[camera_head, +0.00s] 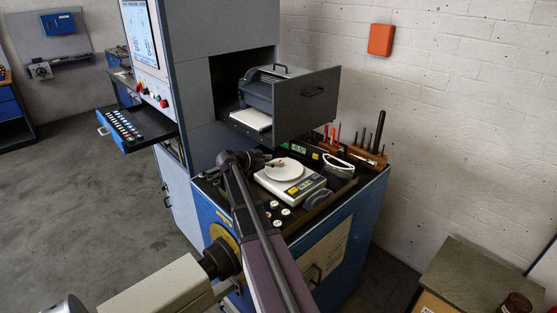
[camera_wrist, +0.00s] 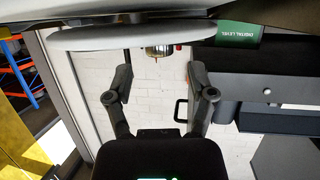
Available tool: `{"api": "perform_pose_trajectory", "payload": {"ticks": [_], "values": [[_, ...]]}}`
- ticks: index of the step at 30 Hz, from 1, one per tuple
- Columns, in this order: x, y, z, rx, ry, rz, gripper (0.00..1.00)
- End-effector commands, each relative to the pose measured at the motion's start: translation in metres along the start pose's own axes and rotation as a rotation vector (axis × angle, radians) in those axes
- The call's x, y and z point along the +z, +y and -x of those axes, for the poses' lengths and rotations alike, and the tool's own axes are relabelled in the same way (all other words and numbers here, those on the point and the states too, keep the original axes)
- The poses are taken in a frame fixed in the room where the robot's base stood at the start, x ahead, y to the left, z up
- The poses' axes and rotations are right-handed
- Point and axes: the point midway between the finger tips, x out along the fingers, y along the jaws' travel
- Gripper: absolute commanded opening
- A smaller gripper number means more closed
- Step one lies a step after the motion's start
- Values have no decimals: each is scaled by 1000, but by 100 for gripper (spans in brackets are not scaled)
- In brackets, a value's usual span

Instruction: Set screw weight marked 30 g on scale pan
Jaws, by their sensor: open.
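The scale (camera_head: 290,188) stands on the bench with its round white pan (camera_head: 290,171) on top. In the wrist view the pan's edge (camera_wrist: 90,40) runs across the top of the picture. A small metal screw weight (camera_wrist: 158,52) touches the pan there, its pointed end away from the pan; its marking cannot be read. My gripper (camera_wrist: 160,78) is open, with the weight just beyond and between its fingertips, clear of both. In the head view my gripper (camera_head: 270,163) is at the pan's left side, partly hidden by my arm.
Several white-topped weights (camera_head: 286,212) stand on the bench in front of the scale. A tool block (camera_head: 367,155) and a white-rimmed container (camera_head: 337,166) are to the right. An open drawer (camera_head: 290,105) juts out above the bench's back.

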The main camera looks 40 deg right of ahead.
Motion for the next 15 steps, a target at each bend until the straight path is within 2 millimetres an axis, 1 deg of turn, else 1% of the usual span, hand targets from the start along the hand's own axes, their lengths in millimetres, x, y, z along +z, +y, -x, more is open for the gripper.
{"api": "perform_pose_trajectory", "payload": {"ticks": [1, 9, 12, 15], "values": [[-2, 0, 10, -2, 0, 1, 71], [-3, 0, 55, -1, 1, 0, 71], [-2, 0, 69, -2, 1, 0, 71], [-2, 0, 79, 0, 1, 0, 71]]}}
